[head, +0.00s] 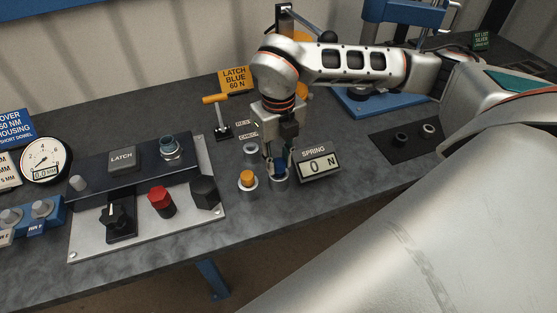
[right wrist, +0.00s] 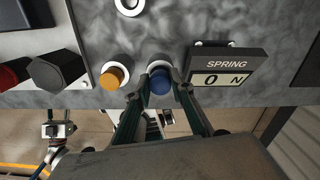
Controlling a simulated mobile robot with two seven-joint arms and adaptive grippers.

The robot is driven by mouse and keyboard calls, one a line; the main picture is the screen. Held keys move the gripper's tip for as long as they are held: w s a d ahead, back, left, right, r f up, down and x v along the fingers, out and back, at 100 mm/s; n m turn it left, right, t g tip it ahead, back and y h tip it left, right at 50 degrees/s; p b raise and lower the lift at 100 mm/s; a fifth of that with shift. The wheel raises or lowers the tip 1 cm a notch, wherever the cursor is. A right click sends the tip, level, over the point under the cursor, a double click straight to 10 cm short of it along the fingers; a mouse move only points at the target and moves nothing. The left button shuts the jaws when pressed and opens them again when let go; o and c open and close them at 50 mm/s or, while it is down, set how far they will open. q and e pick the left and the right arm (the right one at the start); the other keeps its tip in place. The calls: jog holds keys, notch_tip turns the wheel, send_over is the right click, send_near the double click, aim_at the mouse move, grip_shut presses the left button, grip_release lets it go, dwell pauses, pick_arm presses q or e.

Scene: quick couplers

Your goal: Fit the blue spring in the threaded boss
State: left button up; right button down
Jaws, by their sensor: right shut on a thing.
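My right gripper (head: 278,164) points down and is shut on the blue spring. In the right wrist view the blue spring (right wrist: 160,82) shows as a round blue top between the fingertips. It is at a pale ring-shaped cup (right wrist: 152,66); I cannot tell whether it still sits in the cup or is just above it. The fingers hide most of it in the head view. The threaded boss (head: 171,149), a metallic cylinder with a bluish tint, stands on the dark panel to the left. My left gripper is not in view.
An orange spring (head: 248,177) stands in a cup left of the gripper, and another cup (head: 250,148) is behind it. The SPRING readout (head: 319,166) shows 0 N close by on the right. Black and red knobs (head: 161,201) and a T-handle (head: 219,112) stand to the left.

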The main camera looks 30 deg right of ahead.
jog(key=shift+r+p, duration=0.5)
jog(key=shift+r, duration=0.3)
jog(key=shift+r+p, duration=0.6)
jog(key=shift+r, duration=0.85)
jog(key=shift+r, duration=2)
